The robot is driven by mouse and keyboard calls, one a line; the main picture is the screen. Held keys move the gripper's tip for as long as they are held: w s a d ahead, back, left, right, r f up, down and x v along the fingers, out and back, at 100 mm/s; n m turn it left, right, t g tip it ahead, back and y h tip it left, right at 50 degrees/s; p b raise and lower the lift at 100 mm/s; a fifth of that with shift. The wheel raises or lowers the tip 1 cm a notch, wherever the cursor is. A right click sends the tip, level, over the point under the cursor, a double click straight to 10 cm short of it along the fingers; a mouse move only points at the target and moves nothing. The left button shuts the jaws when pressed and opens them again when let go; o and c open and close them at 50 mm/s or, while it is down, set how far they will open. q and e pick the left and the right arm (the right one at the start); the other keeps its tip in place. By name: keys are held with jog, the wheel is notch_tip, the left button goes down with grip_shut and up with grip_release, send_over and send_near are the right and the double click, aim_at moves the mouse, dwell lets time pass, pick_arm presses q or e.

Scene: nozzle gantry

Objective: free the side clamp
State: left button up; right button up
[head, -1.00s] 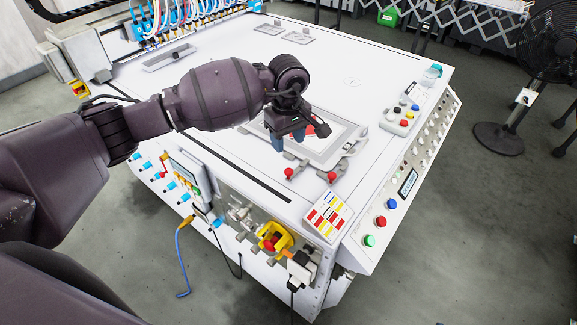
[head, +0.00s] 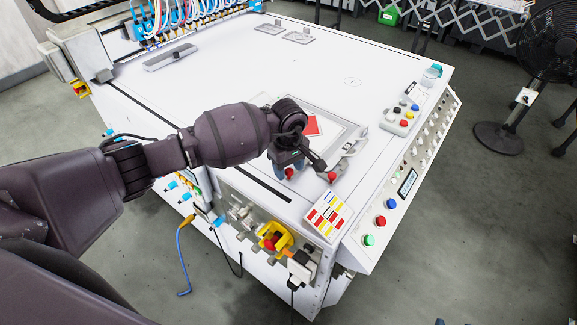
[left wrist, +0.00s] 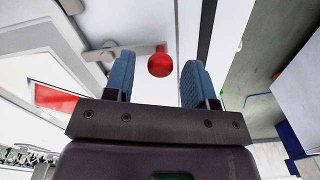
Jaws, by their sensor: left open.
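Two clamps with red-tipped handles sit by the pale frame (head: 345,129) at the table's front corner. One red knob (head: 290,173) is at my left gripper; the other red knob (head: 331,177) stands to its right, with its metal arm toward the frame's right side. I cannot tell for sure which is the side clamp. My left gripper (head: 289,166) is open and low over the front edge of the frame. In the left wrist view a red knob (left wrist: 161,65) on a grey metal lever (left wrist: 125,51) shows in the gap between the blue fingers, not gripped. My right gripper is not in view.
A red piece (head: 312,126) lies inside the frame, partly hidden by my wrist. A colored label plate (head: 328,215) and a button panel (head: 405,185) are at the front and right. The middle of the white table (head: 300,75) is clear.

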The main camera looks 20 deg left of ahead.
pick_arm(q)
jog(key=shift+c, duration=0.5)
grip_shut()
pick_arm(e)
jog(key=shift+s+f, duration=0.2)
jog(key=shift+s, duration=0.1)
